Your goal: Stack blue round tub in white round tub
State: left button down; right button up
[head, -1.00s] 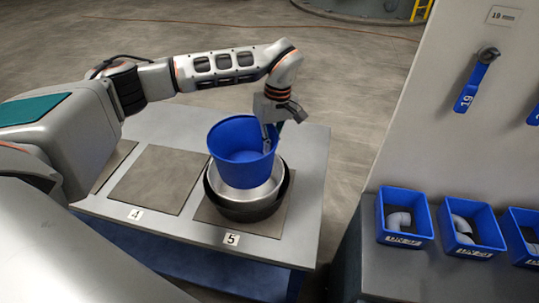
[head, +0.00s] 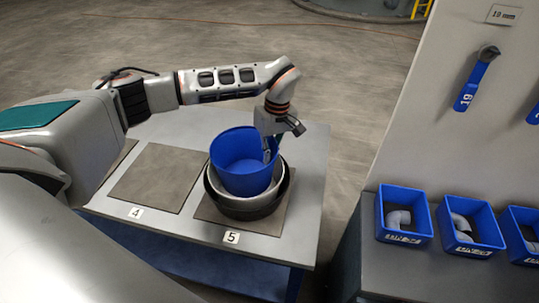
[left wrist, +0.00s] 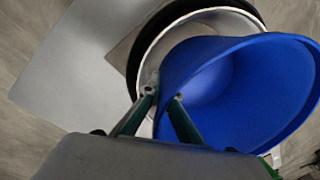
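The blue round tub (head: 240,180) sits down inside the white round tub (head: 240,201), its upper part standing above the white rim. Whether its base touches the white tub's floor is hidden. The white tub stands in a dark round tub (head: 246,213) on the mat marked 5. My left gripper (head: 268,153) is at the blue tub's right side, pointing down. In the left wrist view, its fingers (left wrist: 163,96) straddle the wall of the blue tub (left wrist: 245,85), shut on it, one inside and one outside. My right gripper is not in view.
The grey table (head: 180,225) also carries an empty mat (head: 155,180) marked 4. To the right, a bench with several blue bins (head: 404,235) of pipe elbows stands before a panel with blue-handled valves (head: 476,80). A gap separates table and bench.

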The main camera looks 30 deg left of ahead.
aim_at(272, 140)
pick_arm(q)
jog(key=c, duration=2.8)
grip_release()
jog(key=shift+o, duration=1.2)
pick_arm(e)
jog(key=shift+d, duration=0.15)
pick_arm(q)
jog(key=shift+r, duration=0.1)
jog(key=r, duration=0.7)
jog(key=w+r+b, duration=0.1)
jog(key=r, duration=0.3)
jog(key=shift+d+r, duration=0.35)
jog(key=shift+d, duration=0.05)
jog(key=shift+r, duration=0.65)
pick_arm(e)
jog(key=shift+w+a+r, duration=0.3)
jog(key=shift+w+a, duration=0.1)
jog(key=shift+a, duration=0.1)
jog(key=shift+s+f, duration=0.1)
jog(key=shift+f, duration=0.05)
